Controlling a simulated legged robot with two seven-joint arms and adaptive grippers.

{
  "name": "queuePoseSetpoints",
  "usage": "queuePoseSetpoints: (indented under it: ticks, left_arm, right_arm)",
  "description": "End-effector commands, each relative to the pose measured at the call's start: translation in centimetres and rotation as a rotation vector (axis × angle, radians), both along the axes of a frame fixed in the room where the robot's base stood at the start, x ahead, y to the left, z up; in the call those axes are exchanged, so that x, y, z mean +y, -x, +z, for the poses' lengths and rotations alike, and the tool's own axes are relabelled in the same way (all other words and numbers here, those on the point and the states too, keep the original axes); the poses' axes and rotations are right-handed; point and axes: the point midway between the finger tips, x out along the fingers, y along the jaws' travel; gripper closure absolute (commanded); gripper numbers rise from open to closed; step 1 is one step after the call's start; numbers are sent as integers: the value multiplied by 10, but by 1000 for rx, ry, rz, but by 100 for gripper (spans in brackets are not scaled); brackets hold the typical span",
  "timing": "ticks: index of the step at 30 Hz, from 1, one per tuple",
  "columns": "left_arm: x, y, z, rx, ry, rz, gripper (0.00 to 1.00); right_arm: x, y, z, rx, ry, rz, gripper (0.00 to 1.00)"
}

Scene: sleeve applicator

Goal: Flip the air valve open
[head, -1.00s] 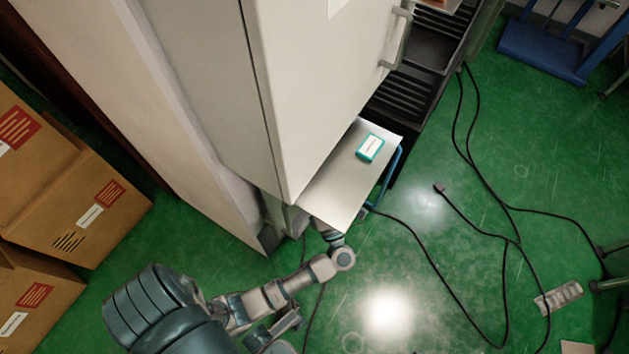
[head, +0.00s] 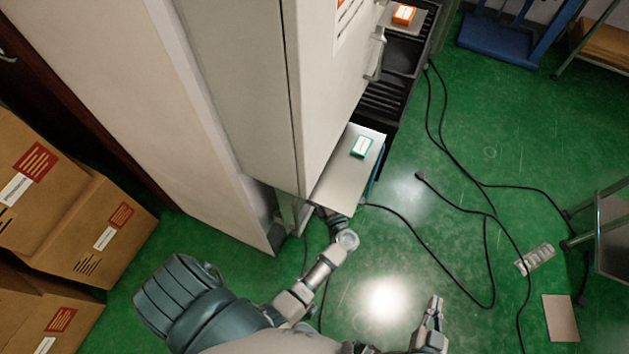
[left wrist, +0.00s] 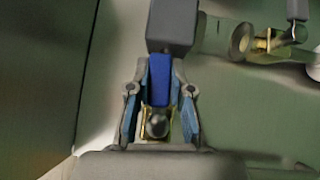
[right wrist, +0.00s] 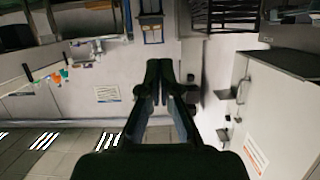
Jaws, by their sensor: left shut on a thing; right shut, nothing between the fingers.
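The air valve's blue lever (left wrist: 177,82) shows in the left wrist view, below a dark grey block (left wrist: 172,25). A brass part with a round dark knob (left wrist: 157,125) lies between the finger bases. My left gripper (left wrist: 161,85) is shut on the blue lever, one finger on each side. In the head view my left arm reaches to the underside of the metal shelf (head: 333,190), which hides the gripper and valve. My right gripper (head: 436,305) is shut and empty, over open floor and away from the cabinet; its closed fingers also show in the right wrist view (right wrist: 159,75).
A tall pale cabinet (head: 245,100) stands beside the shelf, which carries a small teal-and-white box (head: 361,147). Cardboard boxes (head: 100,235) stand at the left. Black cables (head: 455,200) lie on the green floor. A brass fitting (left wrist: 265,42) is right of the lever.

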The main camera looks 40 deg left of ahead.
Motion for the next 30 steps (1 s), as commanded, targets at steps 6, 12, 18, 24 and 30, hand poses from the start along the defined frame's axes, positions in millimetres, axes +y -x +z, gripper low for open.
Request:
queuePoseSetpoints:
  ticks: [6,12,18,24,30]
  left_arm:
    - [-1,-2,0,76,22,-5,100]
    - [-1,-2,-4,117,31,-4,100]
    - [-2,-2,-7,133,34,-6,100]
    - [-2,-2,-9,136,35,-7,100]
    - [-2,-2,-9,136,36,-7,65]
  right_arm:
    - [-13,28,-31,271,73,-8,100]
    - [-22,48,-48,414,110,-13,100]
    - [-25,56,-54,464,121,-15,100]
    - [-25,56,-56,470,123,-16,100]
    - [-25,56,-56,468,122,-16,100]
